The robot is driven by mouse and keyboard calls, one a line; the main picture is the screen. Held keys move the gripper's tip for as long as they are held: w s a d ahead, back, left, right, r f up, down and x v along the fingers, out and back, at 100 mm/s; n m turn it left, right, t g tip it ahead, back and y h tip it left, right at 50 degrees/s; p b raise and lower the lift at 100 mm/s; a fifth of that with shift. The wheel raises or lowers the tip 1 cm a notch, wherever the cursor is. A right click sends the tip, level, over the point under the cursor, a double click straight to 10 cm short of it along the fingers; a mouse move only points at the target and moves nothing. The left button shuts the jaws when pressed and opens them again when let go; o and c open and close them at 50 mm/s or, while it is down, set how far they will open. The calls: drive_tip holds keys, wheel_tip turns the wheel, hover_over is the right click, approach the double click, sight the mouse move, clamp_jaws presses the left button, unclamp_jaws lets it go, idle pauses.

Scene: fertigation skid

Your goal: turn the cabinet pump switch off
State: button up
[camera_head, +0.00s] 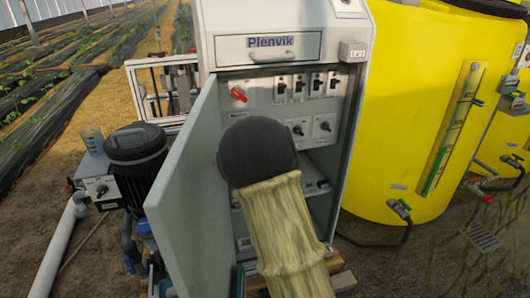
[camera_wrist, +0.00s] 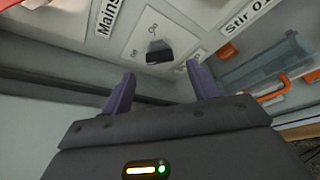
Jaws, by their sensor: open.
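In the wrist view, a black rotary knob (camera_wrist: 158,56) sits on a white plate with small position marks, between a "Mains" label (camera_wrist: 107,16) and a "Stir 01" label (camera_wrist: 247,25). Its own name label is not readable, and I cannot tell its setting for sure. My gripper (camera_wrist: 160,72) is open and empty, its two purple fingers apart, with the knob ahead between the tips and no contact visible. In the head view, two black knobs show on the cabinet panel, the left one (camera_head: 298,130) beside the right one (camera_head: 325,125). My arm hides the gripper there.
The cabinet door (camera_head: 185,180) stands open at the left. A red main switch (camera_head: 238,93) and several small breakers (camera_head: 299,87) sit above the knobs. A pump (camera_head: 137,155) with a switch box (camera_head: 101,188) stands left, a yellow tank (camera_head: 420,110) right.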

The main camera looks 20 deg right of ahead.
drive_tip(key=p+v, duration=0.1)
drive_tip(key=v, duration=1.1)
drive_tip(key=shift+s, duration=0.2)
